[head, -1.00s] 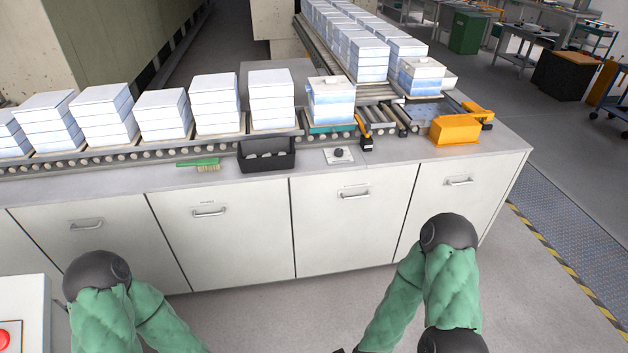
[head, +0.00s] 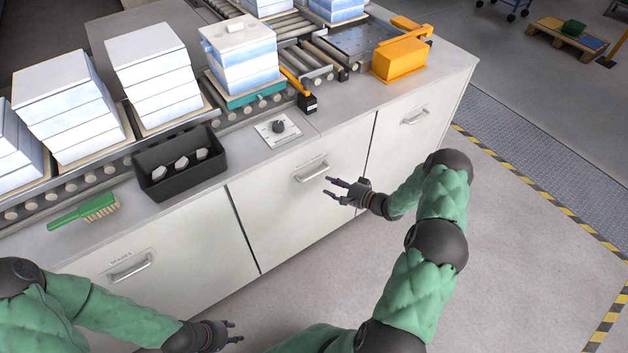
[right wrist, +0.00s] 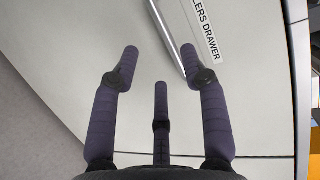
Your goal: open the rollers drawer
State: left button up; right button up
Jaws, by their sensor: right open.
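The rollers drawer (head: 310,205) is a pale front panel in the counter, closed flush, with a metal bar handle (head: 312,172) near its top. In the right wrist view the handle (right wrist: 166,35) runs diagonally beside a label (right wrist: 203,28) ending "LLERS DRAWER". My right gripper (head: 335,189) is open and empty, just right of and below the handle. In the right wrist view its fingers (right wrist: 160,65) are spread, and the right fingertip overlaps the handle's lower end; I cannot tell whether they touch. My left gripper (head: 231,332) is low at the bottom, fingers apart and empty.
A spares drawer (head: 128,268) is to the left and another handled front (head: 415,117) to the right. Floor in front is clear.

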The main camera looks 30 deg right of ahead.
aim_at(314, 176)
jog(key=shift+y, duration=0.3)
jog(key=b+x, duration=0.1)
jog(key=x, duration=0.2)
jog(key=b+x, duration=0.1)
jog(key=x, duration=0.2)
jog(key=b+x, duration=0.1)
jog(key=x, duration=0.2)
jog(key=shift+w+d, duration=0.15)
jog(key=shift+d, duration=0.3)
grip_shut()
